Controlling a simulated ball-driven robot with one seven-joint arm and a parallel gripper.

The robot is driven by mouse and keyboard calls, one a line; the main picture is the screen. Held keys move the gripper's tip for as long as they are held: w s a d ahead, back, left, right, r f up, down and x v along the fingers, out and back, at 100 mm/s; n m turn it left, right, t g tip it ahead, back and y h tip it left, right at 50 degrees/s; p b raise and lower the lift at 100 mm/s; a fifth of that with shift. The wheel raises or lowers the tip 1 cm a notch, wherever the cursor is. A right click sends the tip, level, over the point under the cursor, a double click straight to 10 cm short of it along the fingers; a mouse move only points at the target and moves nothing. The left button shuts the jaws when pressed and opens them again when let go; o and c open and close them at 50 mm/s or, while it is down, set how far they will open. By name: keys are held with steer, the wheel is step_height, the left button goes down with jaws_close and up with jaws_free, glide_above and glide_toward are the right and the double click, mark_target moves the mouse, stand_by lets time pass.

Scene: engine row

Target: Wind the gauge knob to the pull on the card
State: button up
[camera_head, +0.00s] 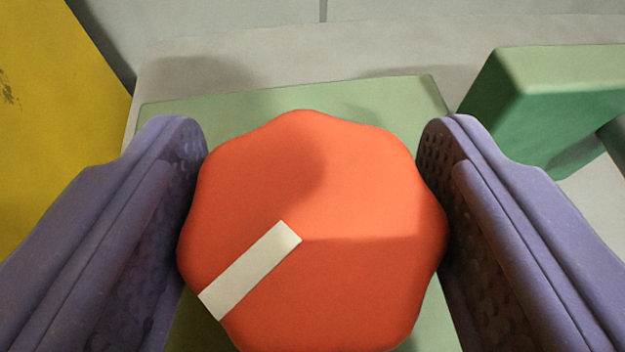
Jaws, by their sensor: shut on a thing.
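The orange-red gauge knob (340,200) fills the middle of the view, with a lobed edge. A white pointer strip (250,270) on its face runs from near the centre to the lower-left edge. My gripper (312,215) has purple fingers on the left and right sides of the knob and is shut on it. Behind the knob is a pale green plate (400,95), mostly hidden by the knob. No card with a readable pull shows in this view, and no scale marks are visible around the knob.
A yellow panel (50,120) stands at the left edge. A green block (550,95) stands at the upper right, close to my right finger. A pale grey surface (300,55) lies behind the plate.

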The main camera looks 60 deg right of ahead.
steer(key=shift+r+m+g+b, duration=0.1)
steer(key=shift+m+g+b, duration=0.2)
steer(key=shift+b, duration=0.1)
steer(key=o, duration=1)
steer(key=shift+c, duration=0.2)
steer(key=shift+p+v, duration=1.25)
steer(key=shift+v, duration=2.6)
